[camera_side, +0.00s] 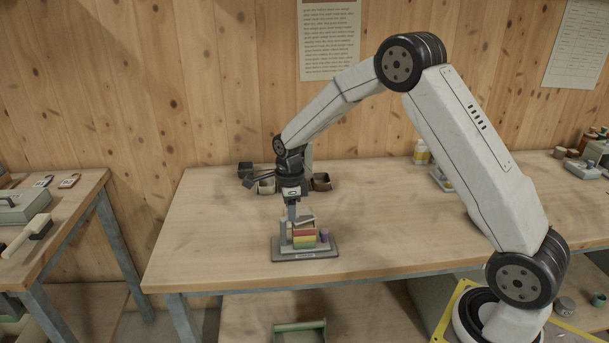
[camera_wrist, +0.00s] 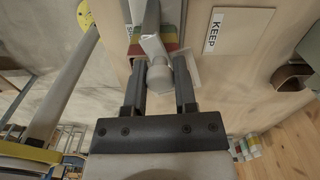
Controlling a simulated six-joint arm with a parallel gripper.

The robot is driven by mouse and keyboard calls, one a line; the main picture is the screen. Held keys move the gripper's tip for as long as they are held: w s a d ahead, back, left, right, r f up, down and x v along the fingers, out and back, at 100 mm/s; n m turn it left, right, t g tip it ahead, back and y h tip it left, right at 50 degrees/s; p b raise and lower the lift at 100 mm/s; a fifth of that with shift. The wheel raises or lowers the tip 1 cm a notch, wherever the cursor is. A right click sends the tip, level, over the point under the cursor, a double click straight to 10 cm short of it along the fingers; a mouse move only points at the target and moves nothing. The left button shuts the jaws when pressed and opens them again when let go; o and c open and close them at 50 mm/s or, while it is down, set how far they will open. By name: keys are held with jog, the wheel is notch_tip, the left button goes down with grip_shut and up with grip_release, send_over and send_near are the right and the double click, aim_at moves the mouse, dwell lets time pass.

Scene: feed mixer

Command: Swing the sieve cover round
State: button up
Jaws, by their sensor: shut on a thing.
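The feed mixer (camera_side: 305,238) is a small block with red, yellow and green bands on a grey base plate (camera_side: 306,256), near the front edge of the table. A pale grey flat piece on its top (camera_side: 304,218), which looks like the sieve cover, sits slightly tilted. My gripper (camera_side: 291,208) points down at the left end of the mixer's top. In the wrist view my gripper (camera_wrist: 158,76) is shut on a pale grey round knob (camera_wrist: 159,74), one finger on each side. A thin grey bar (camera_wrist: 150,22) runs from the knob over the bands. The fingers hide part of the knob's sides.
Small dark open bins (camera_side: 321,181) stand behind my gripper. A card reading KEEP (camera_wrist: 242,30) lies beside the mixer in the wrist view. A bottle (camera_side: 421,153) stands at the back right.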

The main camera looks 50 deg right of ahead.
jog(key=shift+m, duration=0.3)
jog(key=shift+s+a+m, duration=0.15)
jog(key=shift+m, duration=0.65)
jog(key=shift+s+a+m, duration=0.1)
jog(key=shift+s+m, duration=0.05)
jog(key=shift+m, duration=0.75)
jog(key=o, duration=1)
jog(key=shift+r, duration=0.1)
jog(key=shift+r, duration=2.95)
jog(key=shift+s, duration=0.15)
